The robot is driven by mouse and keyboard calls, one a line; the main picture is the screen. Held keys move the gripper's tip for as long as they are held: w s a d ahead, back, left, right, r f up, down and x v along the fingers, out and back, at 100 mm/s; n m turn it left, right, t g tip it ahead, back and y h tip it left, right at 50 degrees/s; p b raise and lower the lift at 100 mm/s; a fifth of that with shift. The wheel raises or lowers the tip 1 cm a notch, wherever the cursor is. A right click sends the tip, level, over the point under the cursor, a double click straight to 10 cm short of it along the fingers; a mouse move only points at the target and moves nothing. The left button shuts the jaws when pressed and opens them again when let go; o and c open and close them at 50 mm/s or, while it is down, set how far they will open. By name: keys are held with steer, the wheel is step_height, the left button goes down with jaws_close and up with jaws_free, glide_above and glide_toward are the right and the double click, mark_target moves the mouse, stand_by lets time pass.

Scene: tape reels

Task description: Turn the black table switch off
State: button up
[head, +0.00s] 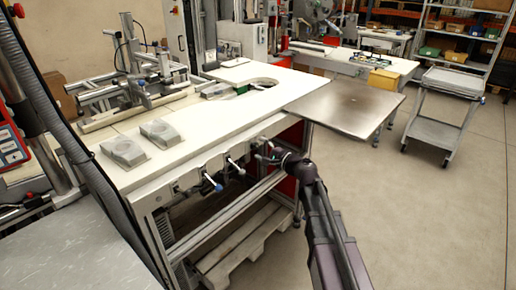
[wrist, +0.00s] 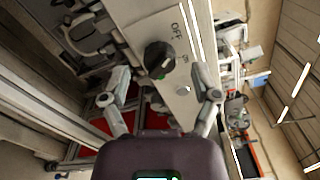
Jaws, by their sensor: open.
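The black table switch (wrist: 159,57) is a round knob on a pale panel in the wrist view. "OFF" is printed beside its upper right and "ON" beside its lower right. A pale and green mark shows on its lower part; I cannot tell exactly where the knob points. My gripper (wrist: 165,91) is open and empty, its fingers apart below the knob in the picture and not touching it. In the head view my gripper (head: 263,152) is at the table's front side, below the top. The switch cannot be made out there.
The white worktable (head: 215,100) has two grey blocks (head: 124,151) on top. Two levers, one blue-tipped (head: 213,184), stick out of its front left of my gripper. A metal plate (head: 345,105) juts out at right. Open floor lies right of my arm.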

steer(key=v, duration=1)
steer(key=shift+s+d, duration=0.25)
steer(key=shift+d, duration=0.05)
steer(key=s+d+f+n+g+h, duration=0.2)
steer(key=s+f+n+g+h, duration=0.5)
steer(key=s+f, duration=0.45)
steer(key=s+d+f+n+g+h+p, duration=0.1)
steer(key=s+d+f+n+g+h, duration=0.45)
steer(key=d, duration=0.55)
step_height(320, 180, up, 20)
steer(key=s+m+t+h+p, duration=0.1)
steer(key=p, duration=1.9)
steer(key=shift+h, duration=0.35)
steer(key=shift+s+t, duration=0.1)
steer(key=shift+t, duration=0.15)
